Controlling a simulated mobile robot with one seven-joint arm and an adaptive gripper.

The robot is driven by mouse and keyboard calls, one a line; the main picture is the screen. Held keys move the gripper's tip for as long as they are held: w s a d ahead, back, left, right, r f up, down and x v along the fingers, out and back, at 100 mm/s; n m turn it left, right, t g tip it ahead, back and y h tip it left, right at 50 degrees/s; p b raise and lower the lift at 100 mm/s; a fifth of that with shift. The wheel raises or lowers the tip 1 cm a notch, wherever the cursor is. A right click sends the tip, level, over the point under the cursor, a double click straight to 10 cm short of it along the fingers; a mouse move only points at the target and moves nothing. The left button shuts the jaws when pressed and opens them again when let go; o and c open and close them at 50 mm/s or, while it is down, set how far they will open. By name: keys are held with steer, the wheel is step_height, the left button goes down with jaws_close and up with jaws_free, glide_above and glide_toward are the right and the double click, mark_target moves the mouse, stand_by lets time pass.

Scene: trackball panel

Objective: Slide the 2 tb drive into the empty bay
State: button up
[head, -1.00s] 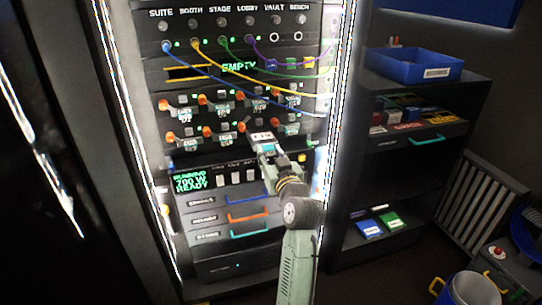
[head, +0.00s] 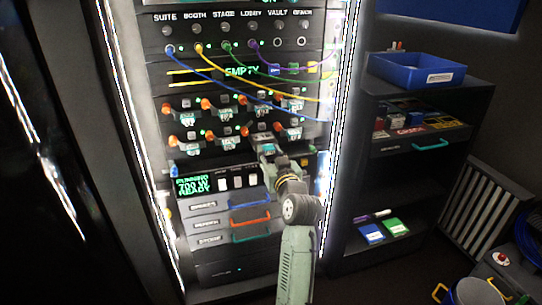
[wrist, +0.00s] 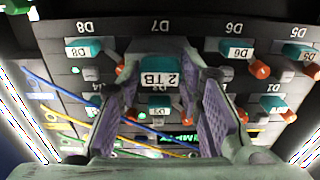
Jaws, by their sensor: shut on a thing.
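The 2 TB drive (wrist: 159,75) has a teal front and a white "2 TB" label, which reads upside down in the wrist view. My gripper (wrist: 160,90) is shut on it, with one purple-grey pad at each side. The drive is at the bay marked D7 (wrist: 156,27), in the lower drive row, between the drives of D8 (wrist: 84,50) and D6 (wrist: 234,47). In the head view my gripper (head: 265,146) is at the rack front, third place in that row. My gripper hides the bay's edges, so how deep the drive sits cannot be told.
Other drives with orange latches (head: 168,140) flank my gripper closely. Blue, yellow, green and purple cables (head: 235,85) hang across the rack above. A lit panel (head: 193,185) and drawers with coloured handles (head: 250,218) are below. Shelves with a blue bin (head: 415,70) stand right.

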mark_target(264, 143)
steer(key=shift+b+x, duration=0.35)
steer(key=shift+x, duration=3)
steer(key=o, duration=1.2)
steer(key=shift+f, duration=0.1)
steer(key=v, duration=1.2)
